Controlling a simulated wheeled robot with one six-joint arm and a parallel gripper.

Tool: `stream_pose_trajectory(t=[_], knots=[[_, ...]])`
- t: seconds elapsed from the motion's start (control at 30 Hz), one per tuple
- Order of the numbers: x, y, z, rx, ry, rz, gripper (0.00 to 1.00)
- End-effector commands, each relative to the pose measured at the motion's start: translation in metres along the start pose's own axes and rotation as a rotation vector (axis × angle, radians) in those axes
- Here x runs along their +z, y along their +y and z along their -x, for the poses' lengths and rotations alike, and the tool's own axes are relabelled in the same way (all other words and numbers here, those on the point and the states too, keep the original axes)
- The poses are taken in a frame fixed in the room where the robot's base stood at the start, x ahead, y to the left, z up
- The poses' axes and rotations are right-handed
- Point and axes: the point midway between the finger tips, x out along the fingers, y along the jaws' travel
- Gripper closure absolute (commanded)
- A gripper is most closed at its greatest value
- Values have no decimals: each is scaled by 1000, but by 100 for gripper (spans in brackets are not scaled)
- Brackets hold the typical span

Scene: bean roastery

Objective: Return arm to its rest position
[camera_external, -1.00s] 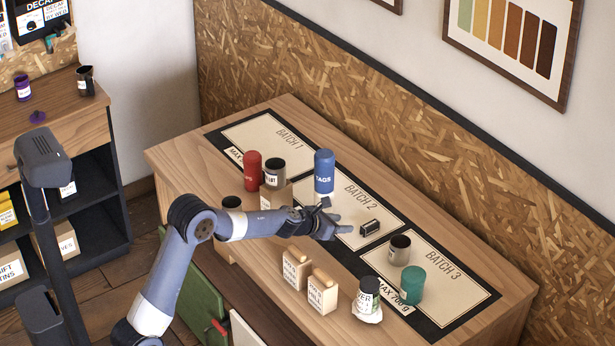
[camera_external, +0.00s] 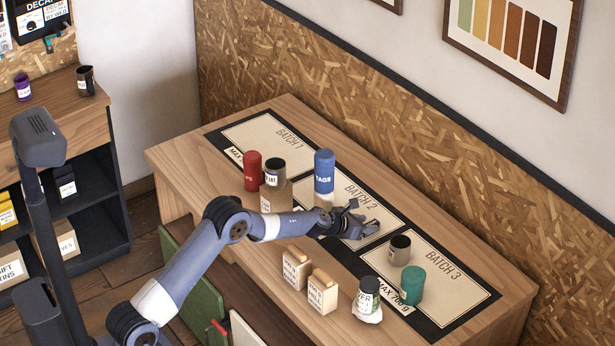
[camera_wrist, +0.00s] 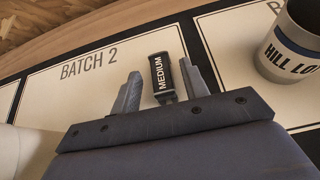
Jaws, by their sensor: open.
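My gripper (camera_external: 364,219) is low over the BATCH 2 panel (camera_external: 352,193) on the wooden bench. Its jaws are open. In the wrist view, a small black block labelled MEDIUM (camera_wrist: 159,74) stands between the two fingers of my gripper (camera_wrist: 160,70), with a gap visible at each side. In the external view the gripper mostly hides this block. My arm stretches out across the front edge of the bench.
A blue TAGS canister (camera_external: 324,172) stands close behind my gripper. A grey cup (camera_external: 400,250) and a green canister (camera_external: 411,286) stand to the right. A red canister (camera_external: 252,172) is at left; two paper bags (camera_external: 322,292) stand in front.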

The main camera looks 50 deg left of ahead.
Motion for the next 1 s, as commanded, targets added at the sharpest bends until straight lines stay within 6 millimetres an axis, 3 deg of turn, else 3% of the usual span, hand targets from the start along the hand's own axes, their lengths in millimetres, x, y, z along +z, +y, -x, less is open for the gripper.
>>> stream_pose_trajectory(t=[0.07, 0.1, 0.2, 1.0], knots=[[2, 0, -6, 0, 1, -1, 57], [-9, 0, -14, -1, 4, 0, 57], [13, 0, -2, 0, -1, -1, 57], [92, 2, 45, 0, -1, -1, 57]])
